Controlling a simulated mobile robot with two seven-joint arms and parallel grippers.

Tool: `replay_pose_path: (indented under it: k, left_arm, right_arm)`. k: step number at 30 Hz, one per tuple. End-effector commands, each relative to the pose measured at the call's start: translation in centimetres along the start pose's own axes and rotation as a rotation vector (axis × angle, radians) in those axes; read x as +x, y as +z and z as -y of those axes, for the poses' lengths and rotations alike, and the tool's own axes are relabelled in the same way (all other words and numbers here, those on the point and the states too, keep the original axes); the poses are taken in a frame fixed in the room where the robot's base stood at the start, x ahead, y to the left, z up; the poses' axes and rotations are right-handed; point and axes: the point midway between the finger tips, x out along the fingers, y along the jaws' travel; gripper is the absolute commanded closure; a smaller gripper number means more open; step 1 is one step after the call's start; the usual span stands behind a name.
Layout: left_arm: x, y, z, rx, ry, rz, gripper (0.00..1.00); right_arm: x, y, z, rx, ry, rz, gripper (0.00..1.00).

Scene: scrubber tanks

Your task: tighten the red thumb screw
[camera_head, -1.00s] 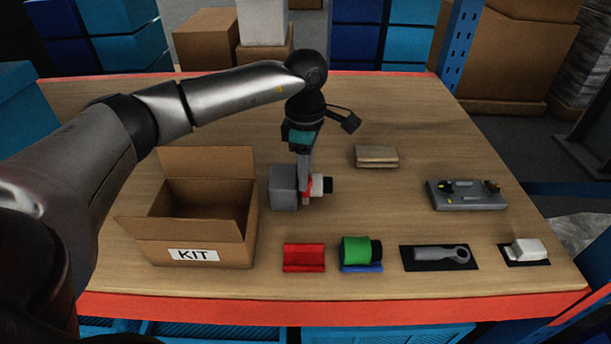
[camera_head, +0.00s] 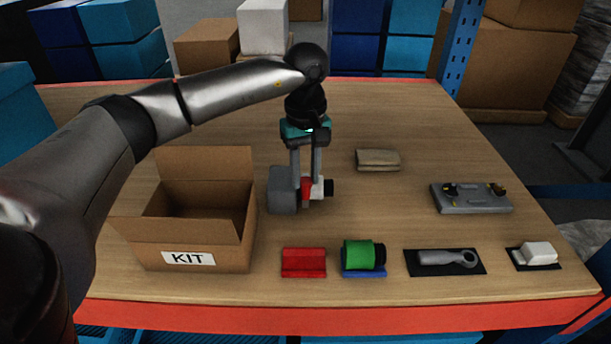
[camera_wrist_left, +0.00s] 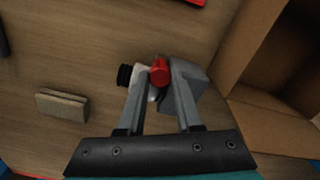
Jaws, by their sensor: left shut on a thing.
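The red thumb screw (camera_head: 305,188) is on a fixture between a grey block (camera_head: 282,192) and a white part with a black end (camera_head: 328,187). My left gripper (camera_head: 307,182) points down over it, one finger on each side, and is shut on the red screw. In the left wrist view the red screw (camera_wrist_left: 159,71) shows between the fingertips (camera_wrist_left: 159,84), with the grey block (camera_wrist_left: 196,82) to the right and the black end (camera_wrist_left: 124,75) to the left. The fingers hide part of the screw. My right gripper is not in view.
An open KIT box (camera_head: 190,258) stands left of the fixture. In front lie a red holder (camera_head: 303,263), a green roll (camera_head: 358,255), a grey wrench (camera_head: 445,258) and a white piece (camera_head: 538,252). A tan block (camera_head: 378,160) and grey plate (camera_head: 470,200) lie to the right.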

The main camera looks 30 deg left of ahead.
Motion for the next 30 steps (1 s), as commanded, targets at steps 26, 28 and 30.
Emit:
replay_pose_path:
  k: [26, 28, 30]
  left_arm:
    - [-0.2, -0.1, -0.1, 0.826, 0.004, -0.005, 1.0]
    - [-0.1, -0.1, -0.1, 0.885, 0.004, -0.005, 1.0]
    - [-0.1, -0.1, -0.1, 0.939, 0.003, -0.005, 1.0]
  right_arm:
    - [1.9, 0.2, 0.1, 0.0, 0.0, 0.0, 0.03]
    - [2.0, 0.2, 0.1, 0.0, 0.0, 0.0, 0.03]
    - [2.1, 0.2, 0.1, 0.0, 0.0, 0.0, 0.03]
